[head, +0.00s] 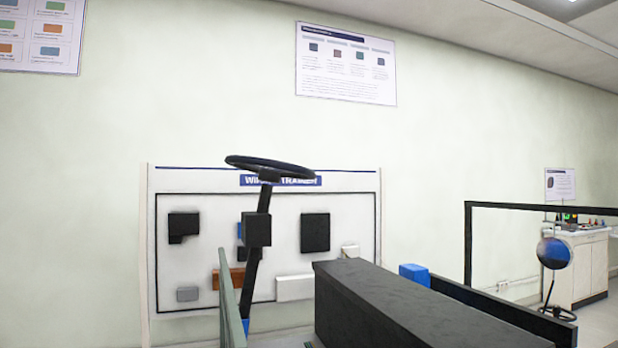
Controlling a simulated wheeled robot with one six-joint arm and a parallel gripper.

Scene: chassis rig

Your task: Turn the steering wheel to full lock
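The black steering wheel (243,162) is left of centre in the head view, seen almost edge-on and tilted down to the right. It sits on top of a slanted black steering column (252,275) with a dark box (257,229) partway up. Nothing touches the wheel's visible rim. Its turn angle cannot be read from this view. My gripper is not in view.
A long dark box-shaped part (385,305) fills the lower middle, right of the column. A thin greenish upright panel (230,300) stands close to the column's left. A white trainer board (345,245) stands behind. A black frame (467,245) rises at right.

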